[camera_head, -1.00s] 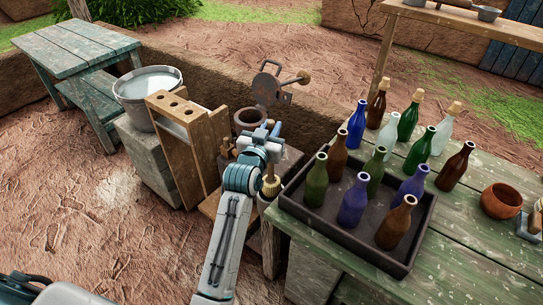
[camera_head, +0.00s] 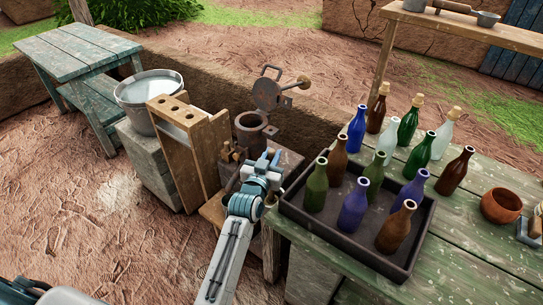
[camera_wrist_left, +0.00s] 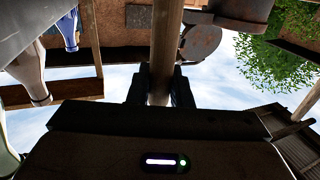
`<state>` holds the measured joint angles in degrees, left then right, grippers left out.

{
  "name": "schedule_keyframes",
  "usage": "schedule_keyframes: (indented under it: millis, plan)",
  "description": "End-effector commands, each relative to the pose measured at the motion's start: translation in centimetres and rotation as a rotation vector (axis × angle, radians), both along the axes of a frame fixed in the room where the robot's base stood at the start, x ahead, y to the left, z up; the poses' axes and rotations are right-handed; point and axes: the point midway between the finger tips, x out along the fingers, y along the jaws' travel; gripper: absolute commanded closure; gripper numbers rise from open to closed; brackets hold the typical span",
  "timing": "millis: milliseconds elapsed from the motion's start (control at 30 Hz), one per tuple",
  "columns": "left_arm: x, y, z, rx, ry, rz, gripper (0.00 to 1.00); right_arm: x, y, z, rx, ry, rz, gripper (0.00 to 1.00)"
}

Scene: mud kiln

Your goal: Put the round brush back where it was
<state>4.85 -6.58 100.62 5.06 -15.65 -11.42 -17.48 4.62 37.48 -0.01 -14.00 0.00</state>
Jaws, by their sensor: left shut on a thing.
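My left gripper (camera_head: 274,164) is at the left corner of the green table, just left of the black bottle tray. In the left wrist view the gripper (camera_wrist_left: 160,92) is shut on a round wooden handle, which I take as the round brush (camera_wrist_left: 163,45). The handle runs straight out between both fingers. In the head view the brush's bristles are hidden or too small to tell behind the gripper and wrist. I cannot tell whether they touch anything. My right gripper is not in view.
The black tray (camera_head: 300,217) with several bottles stands close to the right of the gripper. A dark iron pot (camera_head: 251,128) with a raised lid (camera_head: 267,95) is behind it. A wooden rack with holes (camera_head: 178,110) and a bucket (camera_head: 147,92) stand to the left.

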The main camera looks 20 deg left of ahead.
Motion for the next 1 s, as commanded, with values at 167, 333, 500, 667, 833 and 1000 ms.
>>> schedule_keyframes:
  millis: [167, 333, 500, 667, 833, 1000]
  plan:
    - [0.0, 0.0, -0.1, 0.0, 0.001, 0.0, 0.6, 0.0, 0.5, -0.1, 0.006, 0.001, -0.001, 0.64]
    - [0.0, 0.0, -0.1, 0.0, 0.001, 0.0, 0.6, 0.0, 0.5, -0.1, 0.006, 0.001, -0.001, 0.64]
    - [-0.2, 0.0, 0.2, 0.0, 0.001, 0.0, 0.6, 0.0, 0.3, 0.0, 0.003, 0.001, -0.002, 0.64]
    - [-2.6, 0.1, -0.1, -0.001, 0.001, 0.001, 0.6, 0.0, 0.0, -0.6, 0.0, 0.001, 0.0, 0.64]
    - [-6.4, 0.2, -0.2, -0.001, 0.002, 0.001, 0.6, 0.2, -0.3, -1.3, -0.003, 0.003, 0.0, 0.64]
    - [-9.6, 0.3, -0.1, -0.001, 0.002, 0.001, 0.6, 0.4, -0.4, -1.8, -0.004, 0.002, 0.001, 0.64]
